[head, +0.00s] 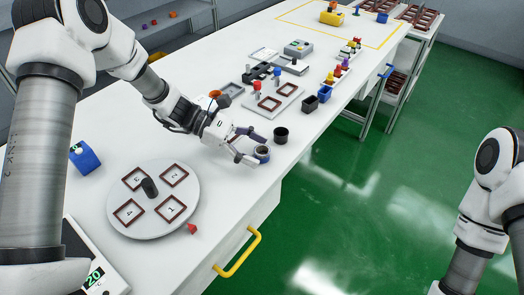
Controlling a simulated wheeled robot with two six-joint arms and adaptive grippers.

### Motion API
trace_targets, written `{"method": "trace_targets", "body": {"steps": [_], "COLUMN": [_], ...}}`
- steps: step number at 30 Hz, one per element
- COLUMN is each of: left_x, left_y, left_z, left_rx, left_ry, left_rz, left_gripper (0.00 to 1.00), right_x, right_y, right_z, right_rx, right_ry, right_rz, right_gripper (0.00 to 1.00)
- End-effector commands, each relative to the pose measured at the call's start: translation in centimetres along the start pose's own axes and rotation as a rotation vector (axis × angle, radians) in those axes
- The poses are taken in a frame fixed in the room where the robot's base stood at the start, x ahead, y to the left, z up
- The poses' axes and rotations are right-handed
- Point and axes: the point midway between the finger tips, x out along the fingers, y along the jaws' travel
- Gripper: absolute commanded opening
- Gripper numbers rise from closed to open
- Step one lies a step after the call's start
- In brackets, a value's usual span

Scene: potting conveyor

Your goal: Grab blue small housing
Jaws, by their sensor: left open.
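A small round dark-blue cup-shaped housing (263,155) stands on the white table near its front edge. My left gripper (257,148) is open at this housing, with one finger on its far side and one on its near side. I cannot tell whether either finger touches it. A black round cup (281,135) stands just to the right of it. A small blue box-shaped housing (324,93) stands farther along the table edge, beside a black box-shaped one (310,104). My right arm shows at the right edge, but its gripper is out of view.
A round white turntable (154,225) with brown numbered frames stands at the left front. A small red piece (192,229) lies by it. A larger blue block (84,157) and a scale (95,278) stand farther left. Trays with small parts lie behind the cups.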

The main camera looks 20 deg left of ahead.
Motion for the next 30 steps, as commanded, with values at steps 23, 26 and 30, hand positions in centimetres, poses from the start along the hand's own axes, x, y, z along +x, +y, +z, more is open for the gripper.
{"method": "trace_targets", "body": {"steps": [23,26,30], "left_x": [2.2,2.1,1.3], "left_y": [0.0,0.0,0.1], "left_z": [-0.1,0.1,2.0], "left_rx": [0.0,0.001,0.004], "left_ry": [0.001,0.001,0.0], "left_rz": [0.001,0.001,0.002], "left_gripper": [0.22,0.21,0.21], "right_x": [-0.1,-0.1,-0.1], "right_y": [0.0,0.0,0.0], "right_z": [-0.1,-0.1,-0.1], "right_rx": [-0.001,-0.001,-0.001], "right_ry": [0.002,0.002,0.002], "right_rz": [0.0,0.0,0.0], "right_gripper": [0.4,0.4,0.4]}}
